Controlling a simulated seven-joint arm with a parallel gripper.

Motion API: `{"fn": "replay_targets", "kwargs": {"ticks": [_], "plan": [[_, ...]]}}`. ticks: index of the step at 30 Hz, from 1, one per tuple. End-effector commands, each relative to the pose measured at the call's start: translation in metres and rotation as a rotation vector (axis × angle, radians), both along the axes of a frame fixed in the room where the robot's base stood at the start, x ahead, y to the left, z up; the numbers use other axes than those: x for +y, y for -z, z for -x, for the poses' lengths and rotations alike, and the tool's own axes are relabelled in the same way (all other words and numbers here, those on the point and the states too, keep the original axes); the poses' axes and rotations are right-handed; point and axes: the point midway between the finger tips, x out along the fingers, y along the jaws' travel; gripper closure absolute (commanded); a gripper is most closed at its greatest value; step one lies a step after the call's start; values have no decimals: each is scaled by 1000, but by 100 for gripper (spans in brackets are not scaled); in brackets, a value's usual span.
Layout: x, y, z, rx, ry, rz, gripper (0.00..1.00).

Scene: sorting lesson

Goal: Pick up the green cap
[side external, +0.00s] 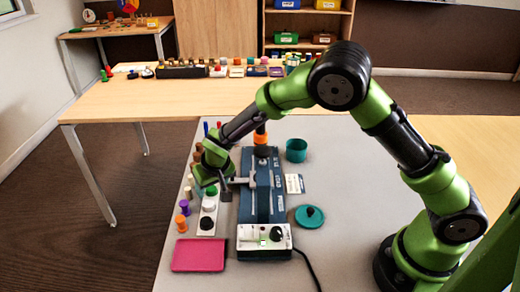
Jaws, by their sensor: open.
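The green cap (211,190) sits near the top of a pale strip (208,213) on the left part of the grey table mat, with a white and a dark round piece below it on the strip. My gripper (226,191) is low over the mat, just right of the green cap and close to it in the picture. Its jaws are open, and I see nothing held between them. Whether a finger touches the cap is too small to tell. My wrist hides part of the area above the cap.
Purple (184,207) and orange (181,224) pegs stand left of the strip. A pink tray (199,255) lies in front. A dark blue device (263,205) with a white control box (264,241) stands to the right, beside a teal cup (296,150) and teal lid (309,216).

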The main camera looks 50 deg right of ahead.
Motion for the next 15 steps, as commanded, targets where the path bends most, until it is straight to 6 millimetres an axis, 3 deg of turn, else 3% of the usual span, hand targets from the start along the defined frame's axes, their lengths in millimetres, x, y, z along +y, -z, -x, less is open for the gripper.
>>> {"fn": "replay_targets", "kwargs": {"ticks": [3, 15], "plan": [[0, 0, 0, 0, 0, 0, 40], [0, -1, 0, -1, 0, 0, 99]]}}
